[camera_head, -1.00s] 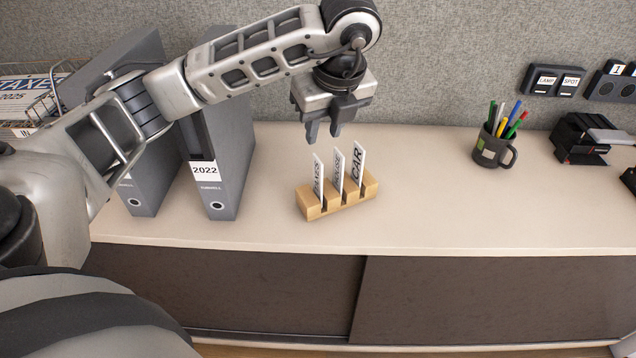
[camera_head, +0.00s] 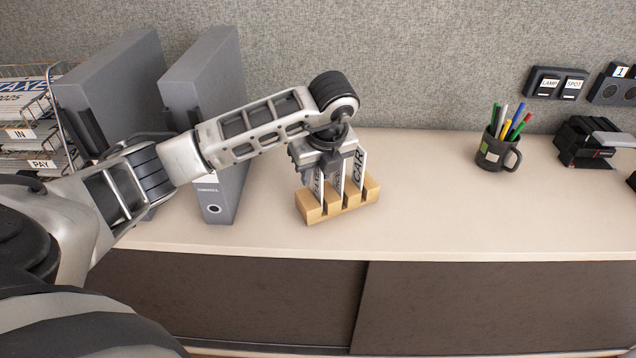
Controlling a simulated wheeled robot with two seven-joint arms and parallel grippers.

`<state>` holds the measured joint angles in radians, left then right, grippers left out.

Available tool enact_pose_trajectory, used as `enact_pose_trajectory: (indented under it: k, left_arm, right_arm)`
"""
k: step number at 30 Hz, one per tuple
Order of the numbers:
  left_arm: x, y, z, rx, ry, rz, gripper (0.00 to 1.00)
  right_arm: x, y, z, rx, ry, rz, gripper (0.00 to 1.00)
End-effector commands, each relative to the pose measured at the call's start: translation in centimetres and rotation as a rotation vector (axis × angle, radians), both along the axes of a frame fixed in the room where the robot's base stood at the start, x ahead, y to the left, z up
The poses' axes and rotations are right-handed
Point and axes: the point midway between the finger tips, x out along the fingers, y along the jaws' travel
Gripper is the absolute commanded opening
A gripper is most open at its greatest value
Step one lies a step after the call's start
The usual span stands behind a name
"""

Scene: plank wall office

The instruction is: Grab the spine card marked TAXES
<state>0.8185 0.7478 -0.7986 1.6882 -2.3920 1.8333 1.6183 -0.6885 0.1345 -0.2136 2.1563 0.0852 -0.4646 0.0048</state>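A wooden card holder (camera_head: 336,208) stands on the pale cabinet top with three upright white cards in its slots. The left card (camera_head: 318,188), which read TAXES in the earlier frame, now has most of its lettering hidden by my gripper. The middle card (camera_head: 339,184) is also partly covered, and its word is unclear. The right card (camera_head: 358,169) reads CAR and stands clear. My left gripper (camera_head: 318,177) points down at the left and middle cards. Its fingers look apart, around the left card's upper part; contact is hidden. My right gripper is out of view.
Two grey binders (camera_head: 215,130) stand left of the holder, behind my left arm. A wire tray (camera_head: 35,135) with papers is farther left. The top between holder and mug is clear.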

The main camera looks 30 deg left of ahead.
Motion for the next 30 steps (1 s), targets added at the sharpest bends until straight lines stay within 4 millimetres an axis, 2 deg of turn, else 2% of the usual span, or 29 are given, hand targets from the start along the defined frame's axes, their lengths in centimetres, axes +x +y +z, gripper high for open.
enact_pose_trajectory:
  k: [5,6,9,23,26,30]
  left_arm:
    - [0.0,0.0,-0.1,0.0,0.0,0.0,0.3]
    - [0.0,0.0,-0.1,0.0,0.0,0.0,0.27]
    - [0.0,0.0,0.0,0.0,0.0,0.0,0.0]
    - [0.1,0.0,0.4,0.0,-0.002,0.0,0.0]
    - [0.1,0.0,1.1,0.0,-0.004,0.001,0.0]
    - [0.1,0.1,3.0,0.0,-0.005,0.001,0.0]
  right_arm:
    - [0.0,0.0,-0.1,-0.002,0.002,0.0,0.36]
    - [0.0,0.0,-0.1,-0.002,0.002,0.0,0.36]
    - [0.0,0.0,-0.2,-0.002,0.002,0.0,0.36]
    - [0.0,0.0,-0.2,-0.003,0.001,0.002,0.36]
    - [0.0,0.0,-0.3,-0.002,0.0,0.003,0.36]
    - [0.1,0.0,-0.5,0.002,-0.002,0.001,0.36]
